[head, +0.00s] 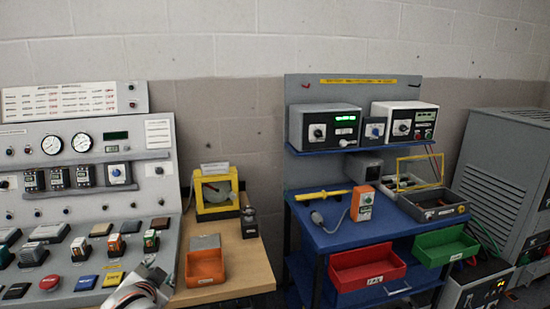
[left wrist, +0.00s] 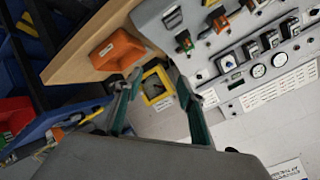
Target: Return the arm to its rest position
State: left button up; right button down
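My left gripper (left wrist: 154,72) shows in the left wrist view with its two green-padded fingers spread apart. Nothing is held between them; the yellow-framed device (left wrist: 157,86) shows in the gap, beyond the fingers. In the head view a grey and white piece with cables, which looks like part of my left arm, shows at the bottom edge in front of the control console (head: 90,215). The fingers cannot be made out there. My right gripper is in neither view.
A wooden table (head: 238,272) bears an orange bin (head: 205,268) and the yellow-framed device (head: 216,192). A blue cart (head: 335,235) holds a red bin (head: 366,268), a green bin (head: 446,246) and an orange handheld device (head: 362,203). A large grey cabinet (head: 500,165) stands at right.

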pick_arm(q)
jog(key=s+d+f+h, duration=0.1)
jog(key=s+d+f, duration=0.1)
jog(key=s+f, duration=0.55)
jog(key=s+d+f+h, duration=0.2)
jog(key=s+d+f, duration=0.15)
jog(key=f, duration=0.65)
jog(key=s+d+f+n+h, duration=0.1)
jog(key=s+f, duration=0.4)
jog(key=s, duration=0.4)
jog(key=s+d+f+n+g+h, duration=0.1)
jog(key=s+f, duration=0.5)
jog(key=s, duration=0.3)
jog(key=shift+s+d+f+g, duration=0.2)
jog(key=shift+d+g, duration=0.1)
jog(key=shift+d, duration=0.1)
jog(key=shift+w, duration=0.1)
